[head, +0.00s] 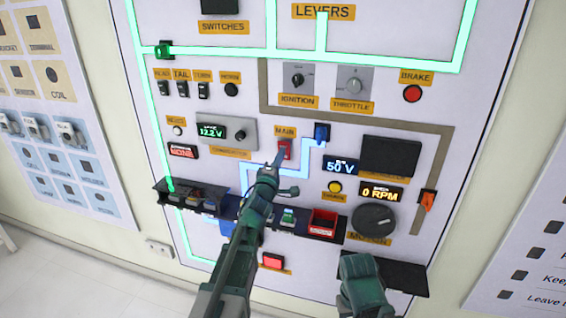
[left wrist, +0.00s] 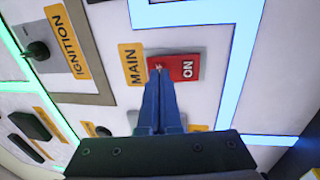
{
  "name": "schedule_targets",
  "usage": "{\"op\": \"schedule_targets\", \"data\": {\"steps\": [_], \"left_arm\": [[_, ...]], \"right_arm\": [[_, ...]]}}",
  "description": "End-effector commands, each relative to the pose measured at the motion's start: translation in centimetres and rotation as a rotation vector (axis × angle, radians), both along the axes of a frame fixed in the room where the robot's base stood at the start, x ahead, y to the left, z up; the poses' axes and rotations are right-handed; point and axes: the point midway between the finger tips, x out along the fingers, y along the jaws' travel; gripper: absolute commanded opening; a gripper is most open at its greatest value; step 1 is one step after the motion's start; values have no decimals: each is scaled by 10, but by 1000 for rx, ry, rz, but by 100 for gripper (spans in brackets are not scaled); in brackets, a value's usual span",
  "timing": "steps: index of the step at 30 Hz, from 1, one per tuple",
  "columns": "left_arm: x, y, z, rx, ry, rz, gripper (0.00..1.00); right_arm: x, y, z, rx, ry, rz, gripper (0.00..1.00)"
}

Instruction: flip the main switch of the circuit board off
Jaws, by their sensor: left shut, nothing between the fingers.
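The main switch is a small red rocker (head: 286,147) under the yellow MAIN label on the circuit board. In the left wrist view the switch (left wrist: 186,68) shows the word ON at its right end. My left gripper (head: 280,158) is shut and empty, with its tips over the switch. In the left wrist view the blue fingertips (left wrist: 159,74) overlap the end of the switch nearest the MAIN label. Whether they touch it I cannot tell. My right arm's end (head: 361,282) is low at the right of the board; its fingers do not show.
A shelf with small parts and a red bin (head: 323,221) juts from the board below the switch. The 50 V display (head: 341,166) and a dark knob (head: 375,221) are farther right.

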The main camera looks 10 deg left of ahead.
Motion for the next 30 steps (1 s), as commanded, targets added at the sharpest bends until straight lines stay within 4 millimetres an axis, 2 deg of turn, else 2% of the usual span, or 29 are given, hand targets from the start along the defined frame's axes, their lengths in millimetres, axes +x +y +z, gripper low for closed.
{"op": "schedule_targets", "data": {"steps": [5,17,20,30], "left_arm": [[9,6,2,0,0,-1,0],[10,6,3,0,0,-1,0],[19,6,9,0,0,-2,0],[7,2,8,-1,0,-2,0]], "right_arm": [[0,0,2,0,0,0,50],[0,0,3,0,0,0,50],[0,0,9,0,0,0,50],[0,0,8,0,0,0,50]]}}
